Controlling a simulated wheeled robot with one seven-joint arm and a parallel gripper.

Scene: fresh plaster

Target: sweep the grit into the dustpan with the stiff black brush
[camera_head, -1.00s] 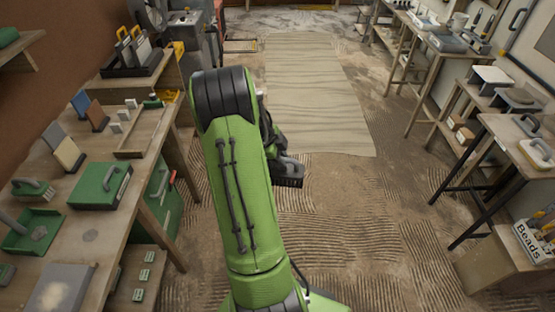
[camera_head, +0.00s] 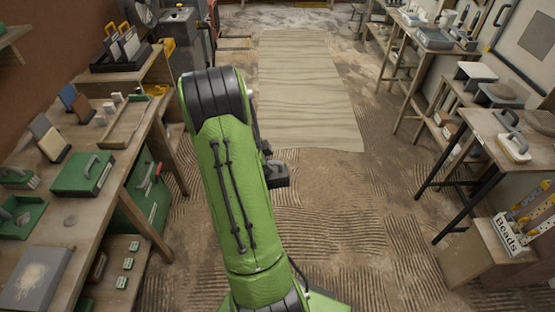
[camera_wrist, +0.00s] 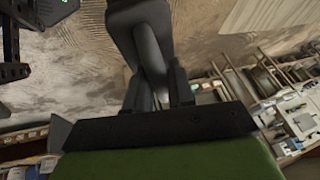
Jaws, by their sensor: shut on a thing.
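My gripper (camera_wrist: 160,95) is shut on a dark grey-black thing that looks like the stiff black brush (camera_wrist: 148,38). In the head view my gripper and the dark block of the brush (camera_head: 277,175) show beside my green arm, above the floor and away from the benches. My arm partly hides them, and the bristles cannot be made out. The green dustpan (camera_head: 36,228) lies on the left bench at the picture's left edge, with a grey handle. Pale grit (camera_head: 36,276) lies on a dark grey board (camera_head: 60,262) in front of it.
Tables with tools (camera_head: 490,130) and a bead box (camera_head: 505,236) line the right. The ridged floor and a pale sheet (camera_head: 308,95) between are clear.

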